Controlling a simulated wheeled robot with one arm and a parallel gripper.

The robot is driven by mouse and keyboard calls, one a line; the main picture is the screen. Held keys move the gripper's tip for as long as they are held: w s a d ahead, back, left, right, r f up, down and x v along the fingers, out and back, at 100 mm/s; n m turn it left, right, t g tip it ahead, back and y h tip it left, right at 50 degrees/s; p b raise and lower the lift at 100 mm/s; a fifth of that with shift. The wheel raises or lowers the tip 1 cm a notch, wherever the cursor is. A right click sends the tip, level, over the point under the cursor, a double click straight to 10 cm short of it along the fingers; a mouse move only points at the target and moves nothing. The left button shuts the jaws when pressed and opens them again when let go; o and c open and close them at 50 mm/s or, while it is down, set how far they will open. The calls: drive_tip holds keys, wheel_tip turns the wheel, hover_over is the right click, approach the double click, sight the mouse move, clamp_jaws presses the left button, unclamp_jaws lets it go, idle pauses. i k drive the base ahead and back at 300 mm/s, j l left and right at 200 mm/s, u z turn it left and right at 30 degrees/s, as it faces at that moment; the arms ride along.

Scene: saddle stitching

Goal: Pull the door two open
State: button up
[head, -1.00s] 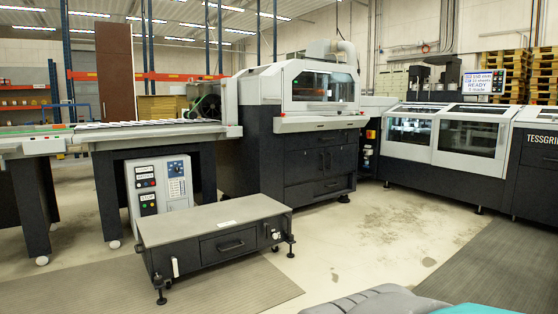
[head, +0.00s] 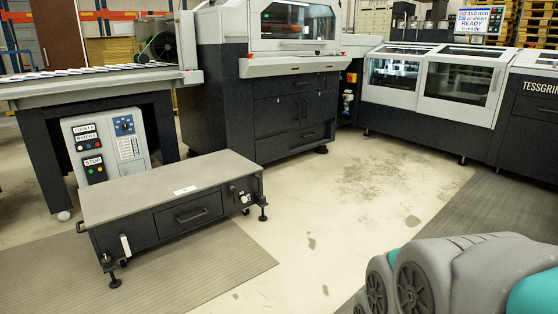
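No label "door two" is readable. The dark central machine has a cabinet front with a pair of doors (head: 283,112) and upright handles near its middle; both look shut. The machine on the right has two windowed covers, a left one (head: 396,75) and a right one (head: 460,85), which also look shut. I cannot tell which of these is door two. My gripper is out of view; only grey and teal parts of my arm show at the lower right.
A low dark unit with a grey top (head: 165,182) and a drawer stands at the front left. Behind it are a control box (head: 107,147) and a conveyor table (head: 85,80). A display (head: 483,21) stands at the upper right. The stained floor (head: 370,180) in the middle is clear.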

sight(319, 106)
drive_tip(key=i+l+z, duration=0.3)
drive_tip(key=i, duration=0.65)
drive_tip(key=i+z, duration=0.3)
drive_tip(key=i, duration=0.7)
drive_tip(key=i+u, duration=0.1)
drive_tip(key=i, duration=0.5)
drive_tip(key=i+l, duration=0.15)
drive_tip(key=i, duration=0.4)
drive_tip(key=i+u, duration=0.15)
drive_tip(key=i, duration=0.45)
drive_tip(key=i+l, duration=0.2)
drive_tip(key=i, duration=0.35)
drive_tip(key=i+l+u, duration=0.25)
drive_tip(key=i+u, duration=0.2)
drive_tip(key=i, duration=0.15)
drive_tip(key=i+l+u, duration=0.5)
drive_tip(key=i, duration=0.1)
